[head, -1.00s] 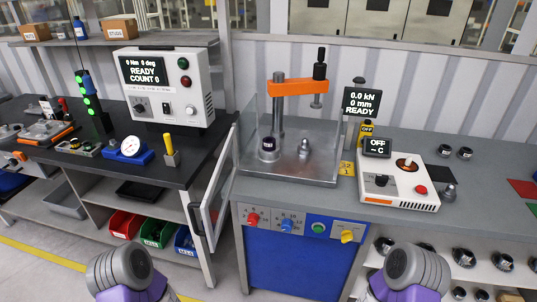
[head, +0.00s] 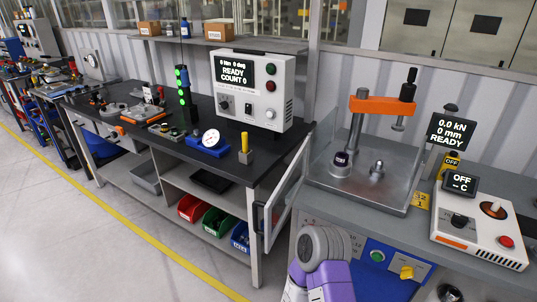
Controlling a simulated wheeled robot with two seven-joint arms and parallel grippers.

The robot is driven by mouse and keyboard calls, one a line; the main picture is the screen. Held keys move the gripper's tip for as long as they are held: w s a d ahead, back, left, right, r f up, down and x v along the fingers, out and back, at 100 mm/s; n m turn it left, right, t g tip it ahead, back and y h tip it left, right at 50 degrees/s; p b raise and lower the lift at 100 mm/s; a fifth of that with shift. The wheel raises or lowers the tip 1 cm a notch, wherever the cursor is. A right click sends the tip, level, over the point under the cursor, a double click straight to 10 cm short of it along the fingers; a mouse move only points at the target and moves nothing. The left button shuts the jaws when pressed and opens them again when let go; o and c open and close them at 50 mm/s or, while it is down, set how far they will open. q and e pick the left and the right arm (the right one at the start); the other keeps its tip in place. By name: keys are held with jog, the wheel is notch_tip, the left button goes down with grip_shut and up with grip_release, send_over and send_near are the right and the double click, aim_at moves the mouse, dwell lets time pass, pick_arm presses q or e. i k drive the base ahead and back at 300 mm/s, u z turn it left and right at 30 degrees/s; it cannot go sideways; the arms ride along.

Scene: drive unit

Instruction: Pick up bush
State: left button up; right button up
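No part in view is clearly marked as the bush. Either could be the bush; I cannot tell which. Only a purple and grey link of one of my arms shows at the bottom. Neither gripper is in view.
The press has an orange arm (head: 382,106) and a clear guard door (head: 287,193) standing open on its left. A heater box (head: 480,226) stands at the right. On the left, a black bench (head: 150,125) holds gauges and fixtures. Grey floor is free at lower left.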

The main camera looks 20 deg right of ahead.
aim_at(341, 159)
jog(key=u, duration=2.1)
jog(key=k, duration=2.15)
jog(key=z, duration=1.65)
jog(key=i, duration=0.25)
jog(key=u, duration=0.15)
